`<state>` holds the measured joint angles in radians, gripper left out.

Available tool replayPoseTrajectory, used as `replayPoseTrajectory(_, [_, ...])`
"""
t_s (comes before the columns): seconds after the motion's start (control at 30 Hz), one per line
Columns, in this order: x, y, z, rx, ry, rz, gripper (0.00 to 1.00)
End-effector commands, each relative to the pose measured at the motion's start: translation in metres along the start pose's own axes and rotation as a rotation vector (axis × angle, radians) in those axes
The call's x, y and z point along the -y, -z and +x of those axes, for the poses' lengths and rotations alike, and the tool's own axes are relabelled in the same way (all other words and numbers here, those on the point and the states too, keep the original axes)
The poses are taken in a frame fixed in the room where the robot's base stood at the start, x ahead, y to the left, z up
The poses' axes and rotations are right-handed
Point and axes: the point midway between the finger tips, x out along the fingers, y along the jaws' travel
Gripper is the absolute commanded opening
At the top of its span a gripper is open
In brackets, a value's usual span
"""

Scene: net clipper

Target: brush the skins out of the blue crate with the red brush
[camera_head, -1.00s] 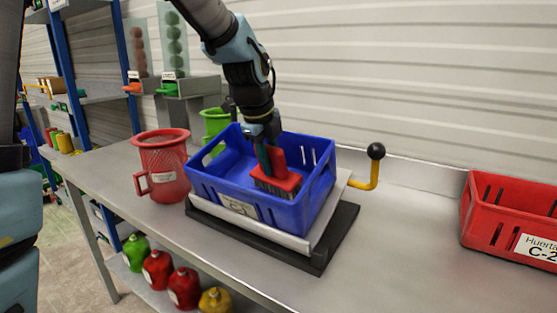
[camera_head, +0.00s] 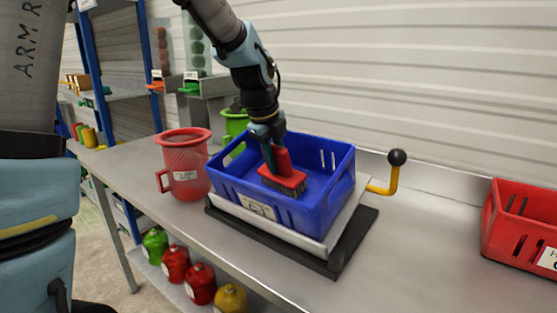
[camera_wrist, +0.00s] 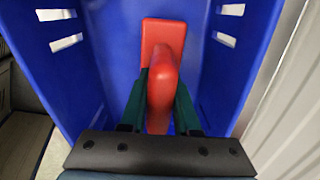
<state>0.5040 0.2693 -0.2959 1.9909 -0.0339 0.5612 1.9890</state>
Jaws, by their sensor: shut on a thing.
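The blue crate (camera_head: 322,206) sits tilted on a metal tray over a black base on the bench. My gripper (camera_head: 272,150) reaches down into the crate and is shut on the handle of the red brush (camera_head: 284,180). The brush's dark bristles point down toward the crate floor; I cannot tell whether they touch it. In the wrist view my gripper (camera_wrist: 158,105) has a green finger on each side of the red brush handle (camera_wrist: 165,75), inside the blue crate (camera_wrist: 105,55). No skins can be made out in the crate; part of its floor is hidden by the brush.
A red mesh mug (camera_head: 184,165) stands left of the crate, with a green container (camera_head: 236,122) behind. A black-knobbed lever (camera_head: 397,158) rises at the crate's right. A red crate (camera_head: 520,225) stands far right. Bare bench (camera_head: 430,225) lies between. Several coloured bottles sit on the lower shelf.

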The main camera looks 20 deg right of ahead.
Motion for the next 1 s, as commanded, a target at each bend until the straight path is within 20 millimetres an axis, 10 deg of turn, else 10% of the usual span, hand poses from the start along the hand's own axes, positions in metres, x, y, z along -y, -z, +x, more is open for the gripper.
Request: replayPoseTrajectory(1.0, [0.0,0.0,-0.06,0.0,-0.001,0.0,0.0])
